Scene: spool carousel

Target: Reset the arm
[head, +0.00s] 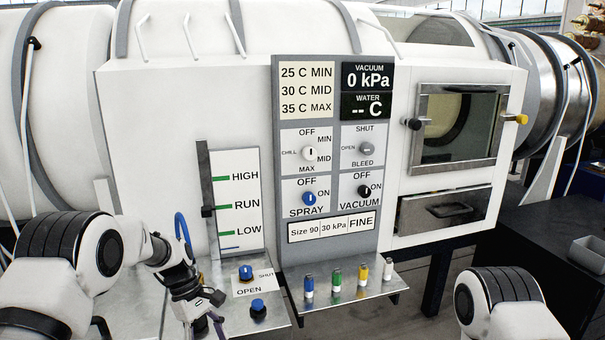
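My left arm comes in from the lower left, and its gripper (205,325) points down at the bottom edge, left of the metal shelf (278,322). Its fingers are small and partly cut off, so I cannot tell whether they are open or shut. No object shows clearly in it. My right arm shows only as a white and black link at the lower right; its gripper is out of view. The panel (326,235) reads 0 kPa vacuum and "-- C" water.
A blue valve knob (246,272) and a blue button (257,305) sit on the shelf near my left gripper. Several coloured vials (335,276) stand right of them. A windowed door (458,127) and a drawer (443,211) are closed. A dark table (560,245) is at right.

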